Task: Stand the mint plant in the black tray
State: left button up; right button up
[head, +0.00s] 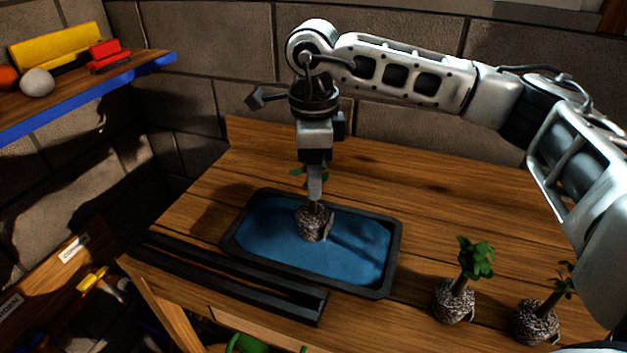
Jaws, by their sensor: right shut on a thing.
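The black tray (394,254) lies on the wooden bench, with a blue surface inside its dark rim. My right gripper (315,197) points down over the tray and is shut on a plant (311,224) with a speckled round root ball. The plant is upright within the tray's outline, left of its middle. I cannot tell whether its base touches the blue surface. Its green leaves are mostly hidden behind the gripper. No readable label shows which plant is the mint. My left gripper is not in view.
A leafy plant (454,300) and a sparser plant (536,321) stand on the bench at the right. A long black trough (233,281) lies along the tray's front left. A blue-edged shelf (120,69) hangs at the upper left. The bench behind the tray is clear.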

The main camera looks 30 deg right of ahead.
jog(key=shift+f, duration=1.65)
jog(key=o, duration=1.4)
jog(key=shift+o, duration=0.2)
notch_tip(320, 180, up, 12)
jog(key=shift+r, duration=0.25)
jog(key=shift+s+f, duration=0.1)
